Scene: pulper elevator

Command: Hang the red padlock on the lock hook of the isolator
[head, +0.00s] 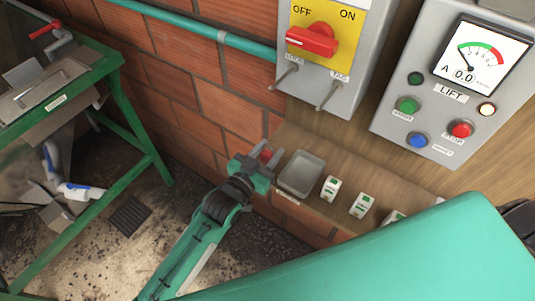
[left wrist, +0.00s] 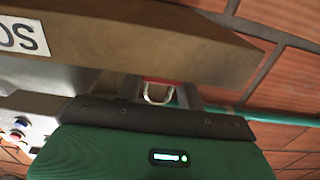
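The red padlock (head: 266,155) shows as a small red patch between the fingers of my left gripper (head: 265,152). In the left wrist view the padlock (left wrist: 157,83) has a pale metal shackle, with a grey finger on either side; my left gripper appears shut on it. The gripper is at the left end of the wooden shelf, beside the grey tray (head: 302,174). The isolator (head: 345,62) is on the wall above, with a red handle (head: 313,39) on a yellow plate. Its lock hook (head: 285,77) sticks out at the lower left, apart from the padlock. My right gripper is out of view.
A tag hook (head: 328,96) sits right of the lock hook. Several green-and-white tags (head: 331,188) stand on the shelf (head: 318,212). A lift control box (head: 450,85) is at the right. A green-framed machine (head: 130,115) stands at the left.

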